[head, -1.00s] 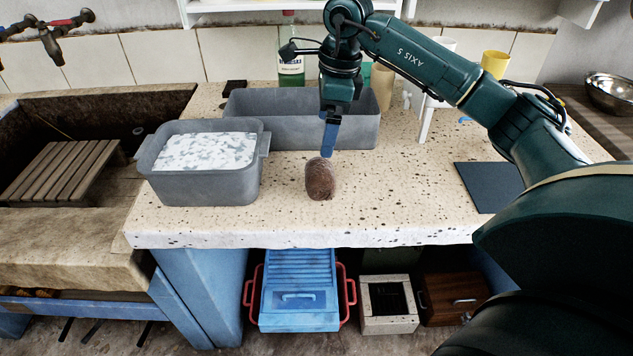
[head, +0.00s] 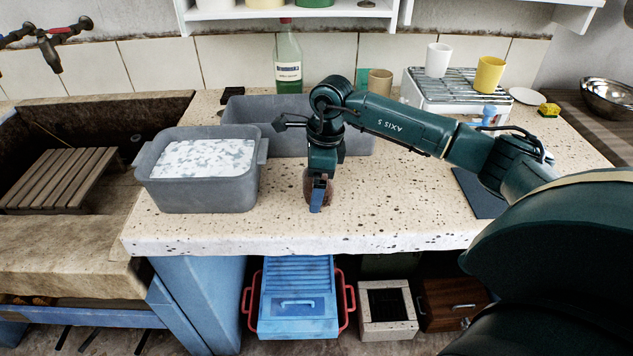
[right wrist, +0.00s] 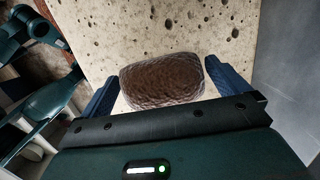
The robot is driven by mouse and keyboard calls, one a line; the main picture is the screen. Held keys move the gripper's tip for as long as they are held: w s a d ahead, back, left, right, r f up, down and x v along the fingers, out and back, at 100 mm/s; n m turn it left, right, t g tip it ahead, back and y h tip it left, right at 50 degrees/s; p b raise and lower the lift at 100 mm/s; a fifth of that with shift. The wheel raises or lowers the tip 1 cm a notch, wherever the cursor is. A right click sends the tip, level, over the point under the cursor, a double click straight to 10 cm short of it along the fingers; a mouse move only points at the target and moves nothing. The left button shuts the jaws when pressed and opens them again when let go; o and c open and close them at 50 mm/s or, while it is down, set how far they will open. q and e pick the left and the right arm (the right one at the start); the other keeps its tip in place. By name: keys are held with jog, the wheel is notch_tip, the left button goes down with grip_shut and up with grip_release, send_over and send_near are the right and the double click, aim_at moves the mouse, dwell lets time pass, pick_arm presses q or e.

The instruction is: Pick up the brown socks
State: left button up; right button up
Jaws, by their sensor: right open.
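The brown socks, a rolled brown bundle (head: 326,193), lie on the speckled stone counter (head: 400,217) near its front edge. In the head view my right gripper hides most of them. In the right wrist view the socks (right wrist: 163,78) lie between the two blue fingers. My right gripper (head: 318,200) points down over the socks and is open, with one finger on each side of them. In the right wrist view the gripper (right wrist: 160,88) shows a small gap at the fingers. My left gripper is not in view.
A grey tub (head: 205,195) with foamy water stands left of the socks. A long grey basin (head: 262,140) lies behind them. A green bottle (head: 288,65), cups and a dish rack (head: 460,85) stand at the back. The counter's front edge is close.

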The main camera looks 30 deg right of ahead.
jog(key=shift+c, duration=0.2)
jog(key=c, duration=1.1)
jog(key=shift+o, duration=0.2)
jog(key=shift+r, duration=0.15)
